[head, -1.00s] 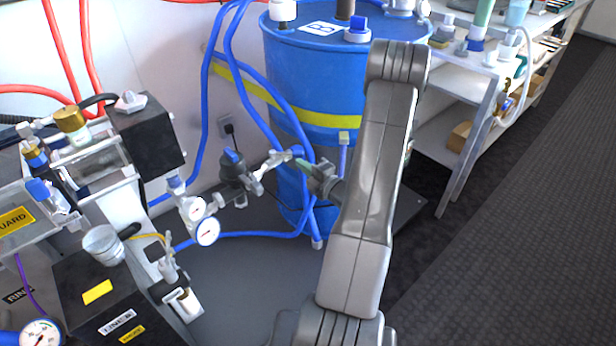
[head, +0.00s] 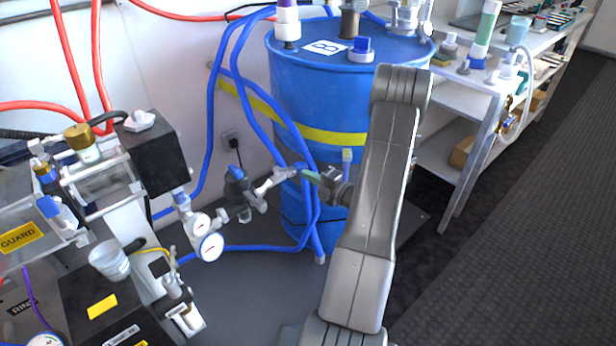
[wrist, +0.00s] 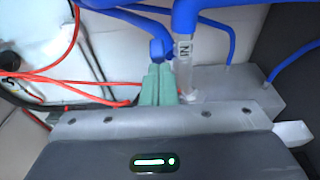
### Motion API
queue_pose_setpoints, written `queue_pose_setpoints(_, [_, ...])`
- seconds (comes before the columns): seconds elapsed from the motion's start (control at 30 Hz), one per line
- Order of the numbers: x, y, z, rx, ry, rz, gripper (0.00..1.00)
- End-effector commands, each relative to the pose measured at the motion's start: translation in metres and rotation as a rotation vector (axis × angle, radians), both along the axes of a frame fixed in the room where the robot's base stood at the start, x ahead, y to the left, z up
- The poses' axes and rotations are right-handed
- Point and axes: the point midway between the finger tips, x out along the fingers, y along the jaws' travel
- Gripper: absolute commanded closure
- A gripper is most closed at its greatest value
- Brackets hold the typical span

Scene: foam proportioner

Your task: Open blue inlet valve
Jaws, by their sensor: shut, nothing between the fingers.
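The blue inlet valve has a small blue handle (head: 300,166) at the end of a silver pipe fitting (head: 275,180), in front of the blue drum (head: 330,105). In the wrist view the blue handle (wrist: 161,48) is just beyond my fingertips, beside a clear fitting marked "IN" (wrist: 184,62). My gripper (head: 312,175) has green fingers and is shut and empty. Its tips (wrist: 160,70) are close to the handle; I cannot tell whether they touch it. My forearm hides part of the drum.
Blue hoses (head: 280,120) loop around the valve and drum. Pressure gauges (head: 211,247) and the proportioner's black box (head: 155,150) stand to the left. A shelf bench (head: 470,100) is at the right. Dark floor (head: 500,200) on the right is clear.

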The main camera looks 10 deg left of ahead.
Motion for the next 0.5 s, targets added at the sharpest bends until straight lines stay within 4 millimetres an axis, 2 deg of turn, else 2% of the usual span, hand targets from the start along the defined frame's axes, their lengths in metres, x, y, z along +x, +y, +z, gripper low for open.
queue_pose_setpoints(0.27, [0.025, 0.001, 0.002, -0.001, -0.003, 0.219, 1.00])
queue_pose_setpoints(0.5, [0.039, 0.005, 0.001, 0.001, 0.000, 0.223, 1.00])
